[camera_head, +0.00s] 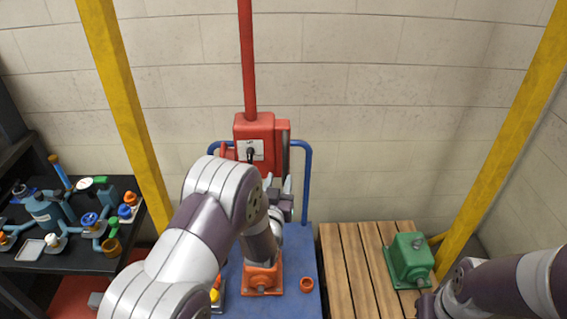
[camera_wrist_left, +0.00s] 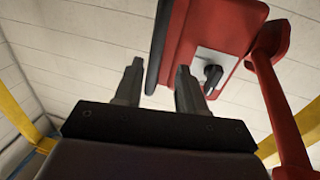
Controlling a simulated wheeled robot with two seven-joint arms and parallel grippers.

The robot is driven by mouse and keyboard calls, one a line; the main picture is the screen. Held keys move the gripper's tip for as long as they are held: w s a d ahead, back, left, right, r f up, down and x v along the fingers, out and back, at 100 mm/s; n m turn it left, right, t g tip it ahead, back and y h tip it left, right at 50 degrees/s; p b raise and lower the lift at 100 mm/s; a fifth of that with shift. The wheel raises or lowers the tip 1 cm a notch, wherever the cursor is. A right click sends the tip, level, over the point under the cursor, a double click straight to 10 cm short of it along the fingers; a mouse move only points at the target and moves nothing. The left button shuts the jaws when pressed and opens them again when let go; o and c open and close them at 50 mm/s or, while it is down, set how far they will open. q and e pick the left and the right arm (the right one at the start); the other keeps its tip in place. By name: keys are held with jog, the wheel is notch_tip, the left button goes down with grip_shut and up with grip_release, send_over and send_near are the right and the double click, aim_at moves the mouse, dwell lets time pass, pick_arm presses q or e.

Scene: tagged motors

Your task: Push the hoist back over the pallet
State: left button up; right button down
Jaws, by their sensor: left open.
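The red hoist body (camera_head: 254,140) hangs below a red vertical post (camera_head: 247,60), against the back wall. Its white panel has a black knob; in the left wrist view the hoist body (camera_wrist_left: 225,35) is close, with the knob (camera_wrist_left: 213,75) just beyond the right finger. My left gripper (camera_head: 286,196) is in front of and below the hoist body, partly hidden by my arm. Its two fingers (camera_wrist_left: 157,88) are apart, with nothing seen between them; contact with the hoist is unclear. The slatted wooden pallet (camera_head: 347,260) lies right of the hoist, with a green motor (camera_head: 411,258) on it.
A blue cart (camera_head: 300,240) with a blue rail stands below the hoist, carrying an orange motor (camera_head: 262,278) and an orange ring (camera_head: 306,284). Yellow posts (camera_head: 125,105) flank the area. A black bench (camera_head: 85,262) with several small parts is left. My right arm is lower right.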

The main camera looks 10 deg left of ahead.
aim_at(285, 169)
pick_arm(q)
jog(key=w, duration=0.4)
jog(key=w+p, duration=0.1)
jog(key=shift+w+d, duration=0.25)
jog(key=shift+w, duration=0.15)
jog(key=shift+w+a, duration=0.35)
jog(key=shift+a, duration=0.05)
jog(key=shift+w+d, duration=0.2)
jog(key=shift+d, duration=0.05)
jog(key=shift+a+f, duration=0.1)
grip_shut()
